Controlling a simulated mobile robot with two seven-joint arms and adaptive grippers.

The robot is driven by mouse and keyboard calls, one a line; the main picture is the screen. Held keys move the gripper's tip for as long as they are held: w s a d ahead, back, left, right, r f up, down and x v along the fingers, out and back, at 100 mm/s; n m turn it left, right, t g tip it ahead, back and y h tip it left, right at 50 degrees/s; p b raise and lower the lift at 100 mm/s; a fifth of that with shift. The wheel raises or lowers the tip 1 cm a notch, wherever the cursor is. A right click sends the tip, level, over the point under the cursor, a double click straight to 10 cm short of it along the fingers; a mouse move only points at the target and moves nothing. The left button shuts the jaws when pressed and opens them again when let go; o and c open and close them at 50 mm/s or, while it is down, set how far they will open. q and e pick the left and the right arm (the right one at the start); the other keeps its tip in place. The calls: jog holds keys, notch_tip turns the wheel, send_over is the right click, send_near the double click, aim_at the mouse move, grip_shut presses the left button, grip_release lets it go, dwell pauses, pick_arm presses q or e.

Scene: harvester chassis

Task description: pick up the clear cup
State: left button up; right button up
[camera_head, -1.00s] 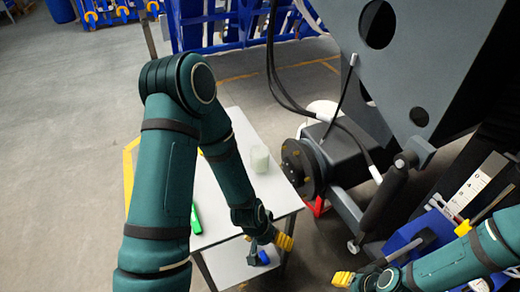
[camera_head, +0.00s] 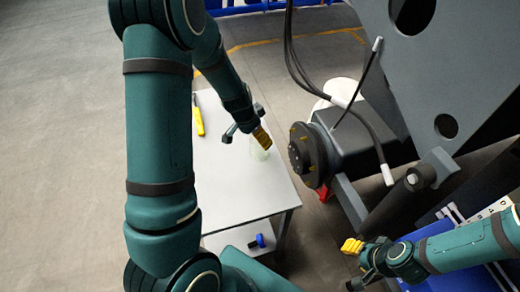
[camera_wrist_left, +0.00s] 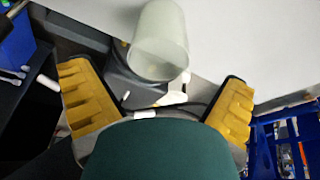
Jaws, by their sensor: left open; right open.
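The clear cup (camera_head: 259,153) stands on the white table (camera_head: 228,185), near the table's right edge. It is pale, see-through and partly hidden behind a yellow finger. My left gripper (camera_head: 244,136) is open and beside the cup in the head view. In the left wrist view the cup (camera_wrist_left: 160,42) appears at top centre, between and beyond the two yellow fingers of my open left gripper (camera_wrist_left: 157,80). Neither finger visibly grips it. My right gripper (camera_head: 356,264) is open at lower right, away from the table and empty.
The grey harvester chassis with a dark round hub (camera_head: 308,158) stands close to the table's right edge. Black hoses hang above it. A yellow-handled tool (camera_head: 199,117) lies at the table's far left. A blue object (camera_head: 257,241) sits on the lower shelf. The table's front is clear.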

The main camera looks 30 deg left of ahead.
pick_arm(q)
jog(key=x, duration=0.4)
jog(key=b+x, duration=0.1)
jog(key=x, duration=0.1)
jog(key=shift+w+d+f, duration=0.2)
jog(key=shift+w, duration=0.15)
jog(key=c, duration=1.1)
